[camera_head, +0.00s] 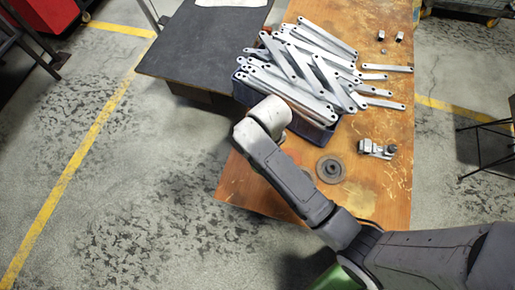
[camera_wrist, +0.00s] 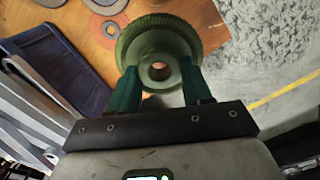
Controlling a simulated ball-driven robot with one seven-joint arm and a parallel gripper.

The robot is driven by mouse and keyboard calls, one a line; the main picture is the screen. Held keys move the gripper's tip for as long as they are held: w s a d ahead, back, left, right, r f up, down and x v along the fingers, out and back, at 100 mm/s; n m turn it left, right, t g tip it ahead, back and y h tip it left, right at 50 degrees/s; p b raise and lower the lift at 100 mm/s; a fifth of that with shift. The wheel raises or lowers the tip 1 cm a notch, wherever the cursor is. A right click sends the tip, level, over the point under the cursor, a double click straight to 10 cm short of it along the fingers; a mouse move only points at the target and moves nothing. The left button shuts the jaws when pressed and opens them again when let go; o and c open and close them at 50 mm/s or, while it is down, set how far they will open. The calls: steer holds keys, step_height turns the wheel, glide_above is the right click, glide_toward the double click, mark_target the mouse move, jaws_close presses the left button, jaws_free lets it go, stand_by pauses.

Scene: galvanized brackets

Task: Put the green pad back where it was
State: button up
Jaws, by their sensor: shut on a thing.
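The green pad (camera_wrist: 158,32) is a round, ridged disc with a hub and a centre hole, seen in the wrist view. My gripper (camera_wrist: 156,82) has its green fingers shut on either side of the pad's hub. In the wrist view the pad is over the wooden table near its edge, with floor to the right. I cannot tell how high it is above the table. In the head view my arm hides the gripper and pad. A dark grey round disc (camera_head: 331,168) lies on the wooden table (camera_head: 385,205).
A blue bin (camera_head: 318,135) heaped with galvanized brackets (camera_head: 300,65) also shows at left in the wrist view (camera_wrist: 62,68). A metal fitting (camera_head: 377,149) lies right of the disc. A dark-topped table (camera_head: 195,45) adjoins at left. The wooden table's front right is clear.

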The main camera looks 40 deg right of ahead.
steer(key=s+d+f+n+b, duration=0.2)
steer(key=s+d+f+b, duration=0.1)
steer(key=s+f, duration=0.65)
steer(key=b, duration=0.4)
glide_above(258, 178)
step_height(258, 178, down, 8)
steer(key=shift+f, duration=1.7)
steer(key=shift+f+b, duration=0.15)
steer(key=shift+b, duration=0.2)
steer(key=o, duration=1)
